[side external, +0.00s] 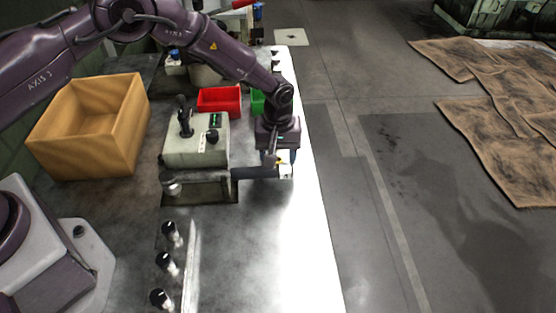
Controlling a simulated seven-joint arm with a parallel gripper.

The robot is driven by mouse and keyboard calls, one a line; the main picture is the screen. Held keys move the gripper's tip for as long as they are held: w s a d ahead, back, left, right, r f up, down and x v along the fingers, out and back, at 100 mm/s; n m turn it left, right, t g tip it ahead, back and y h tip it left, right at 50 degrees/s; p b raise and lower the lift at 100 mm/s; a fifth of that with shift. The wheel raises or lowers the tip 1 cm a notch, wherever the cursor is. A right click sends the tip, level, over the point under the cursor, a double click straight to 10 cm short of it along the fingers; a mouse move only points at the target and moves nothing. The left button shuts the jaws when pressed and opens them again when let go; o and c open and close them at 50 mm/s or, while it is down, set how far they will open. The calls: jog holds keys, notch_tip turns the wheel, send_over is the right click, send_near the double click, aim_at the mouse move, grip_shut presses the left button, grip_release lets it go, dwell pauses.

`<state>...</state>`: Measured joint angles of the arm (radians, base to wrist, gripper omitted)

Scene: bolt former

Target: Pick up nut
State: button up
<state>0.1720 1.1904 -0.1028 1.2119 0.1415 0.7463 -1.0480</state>
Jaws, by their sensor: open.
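I cannot make out a nut for certain in this view; it may be too small or hidden behind my gripper. My gripper (271,160) is open and points down over the right side of the bench, close to a dark horizontal bar (252,173) and a small pale part with a yellow mark (285,170). Whether the fingers touch either one cannot be told.
A grey control box (196,152) with a joystick stands left of my gripper. A red bin (219,100) and a partly hidden green bin (257,102) sit behind. A wooden box (112,158) is at left. Several black-topped knobs (167,262) stand in front.

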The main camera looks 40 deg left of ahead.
jog(key=shift+f, duration=0.1)
jog(key=c, duration=1)
